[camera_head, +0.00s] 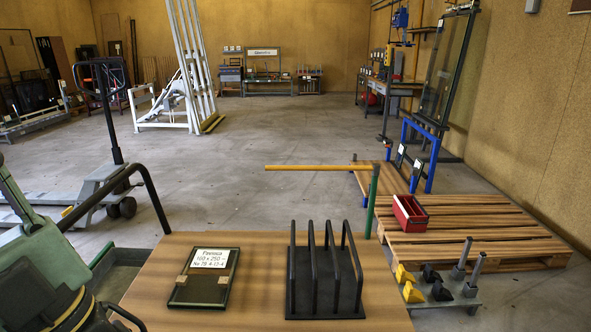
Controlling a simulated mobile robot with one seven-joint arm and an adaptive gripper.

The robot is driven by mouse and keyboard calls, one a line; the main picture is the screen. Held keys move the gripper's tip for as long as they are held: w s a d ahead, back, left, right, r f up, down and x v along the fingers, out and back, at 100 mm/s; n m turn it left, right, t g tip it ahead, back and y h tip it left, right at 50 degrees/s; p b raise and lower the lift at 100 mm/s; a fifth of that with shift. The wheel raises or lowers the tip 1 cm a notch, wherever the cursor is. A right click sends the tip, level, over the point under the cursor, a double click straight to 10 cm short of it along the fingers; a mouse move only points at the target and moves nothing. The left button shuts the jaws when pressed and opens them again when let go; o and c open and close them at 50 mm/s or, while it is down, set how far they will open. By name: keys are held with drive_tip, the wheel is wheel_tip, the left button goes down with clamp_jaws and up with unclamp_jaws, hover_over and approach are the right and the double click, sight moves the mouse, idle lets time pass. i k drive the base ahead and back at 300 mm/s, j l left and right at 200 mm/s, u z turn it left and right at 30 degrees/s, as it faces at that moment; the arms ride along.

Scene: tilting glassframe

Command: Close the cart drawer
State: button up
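The cart's wooden top (262,262) fills the lower middle of the camera_head view. An open grey-green drawer (122,257) sticks out from the cart's left side, below the level of the top. Its interior shows, and part of it is hidden by my arm and by the top's edge. A dark bent handle rail (148,180) rises at the cart's left. My arm, grey-green and black, is at the lower left, in front of the drawer. I cannot make out my gripper's fingertips in this view.
A framed glass pane with a label (203,278) and a black slotted rack (326,290) are on the cart top. A pallet (480,230) with a red bin (410,213) is at the right. A pallet jack (105,178) stands at the left.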

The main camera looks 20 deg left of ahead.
sight(115, 270)
drive_tip(key=j, duration=1.1)
drive_tip(key=i+j, duration=0.15)
drive_tip(key=j, duration=2.05)
drive_tip(key=i+j, duration=0.15)
drive_tip(key=j, duration=0.95)
